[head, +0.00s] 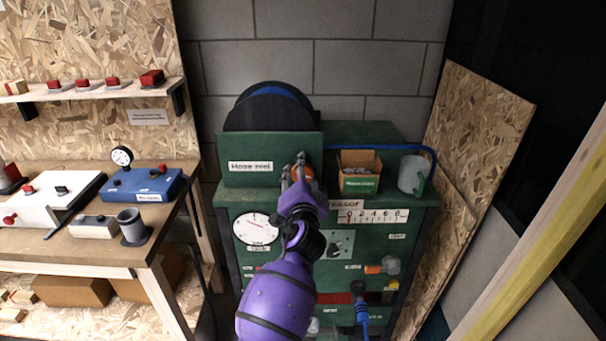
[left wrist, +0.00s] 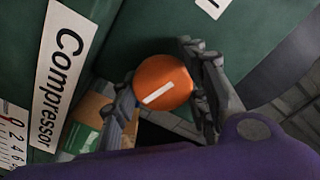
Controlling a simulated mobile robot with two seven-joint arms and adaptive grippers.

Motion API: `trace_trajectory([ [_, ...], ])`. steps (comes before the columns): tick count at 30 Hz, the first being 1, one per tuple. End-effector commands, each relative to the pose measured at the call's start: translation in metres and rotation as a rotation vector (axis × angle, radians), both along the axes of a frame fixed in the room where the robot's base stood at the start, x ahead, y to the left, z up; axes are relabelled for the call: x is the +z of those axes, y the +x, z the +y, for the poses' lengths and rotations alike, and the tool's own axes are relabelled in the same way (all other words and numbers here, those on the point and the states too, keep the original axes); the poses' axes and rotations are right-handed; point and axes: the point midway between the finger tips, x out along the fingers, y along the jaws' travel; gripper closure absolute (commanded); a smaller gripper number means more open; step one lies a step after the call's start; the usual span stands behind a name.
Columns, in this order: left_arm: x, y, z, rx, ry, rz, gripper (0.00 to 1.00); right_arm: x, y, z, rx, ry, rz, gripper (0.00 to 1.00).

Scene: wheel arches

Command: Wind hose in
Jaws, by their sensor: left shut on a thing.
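The hose reel (head: 255,115) is a dark drum with a blue band, behind a green panel (head: 240,150) labelled "Hose reel". A blue hose end (head: 362,316) hangs at the cabinet's lower front. My left gripper (head: 298,168) is at the panel's right side, shut on a round orange knob (head: 307,175). In the left wrist view the orange knob (left wrist: 163,84), with a white line, sits between the fingers of my left gripper (left wrist: 162,92). My right gripper is not in view.
On the cabinet top stand an open cardboard box (head: 359,183) with a green label and a grey mug (head: 410,174) with a green handle. A workbench (head: 70,250) with several devices is at the left. Boards (head: 475,130) lean at the right.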

Motion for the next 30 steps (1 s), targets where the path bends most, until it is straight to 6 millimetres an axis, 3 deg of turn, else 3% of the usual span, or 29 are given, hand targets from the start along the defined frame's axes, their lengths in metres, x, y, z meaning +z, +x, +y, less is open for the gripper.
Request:
trace_trajectory([
  [30,-0.0058,-0.0006,0.0022,-0.004,0.966,0.003,0.85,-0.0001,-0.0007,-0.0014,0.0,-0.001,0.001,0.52],
])
